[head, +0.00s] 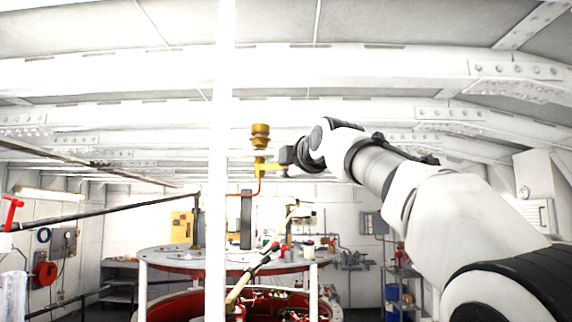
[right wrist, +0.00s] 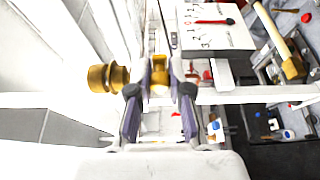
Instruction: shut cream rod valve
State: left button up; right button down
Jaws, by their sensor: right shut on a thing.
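A brass valve (head: 260,137) stands high, left of centre in the head view, with a thin copper-coloured pipe below it. A short yellowish handle (head: 270,168) reaches right from its lower body. My right gripper (head: 286,160) meets this handle from the right and is shut on it. In the right wrist view the brass body (right wrist: 108,78) lies left of the fingers, and a brass-yellow piece (right wrist: 159,78) sits between the fingertips of my gripper (right wrist: 160,92). The fingers hide part of the handle.
A white post (head: 219,110) stands just left of the valve. Below is a round riveted table (head: 165,261), with a slanting cream rod (head: 240,288) in front. A red handle (head: 12,212) is at far left. The wrist view shows a white panel with a red lever (right wrist: 214,21).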

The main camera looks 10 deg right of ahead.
jog(key=shift+r, duration=0.15)
jog(key=c, duration=1.1)
grip_release()
jog(key=shift+a, duration=0.1)
jog(key=shift+s, duration=0.15)
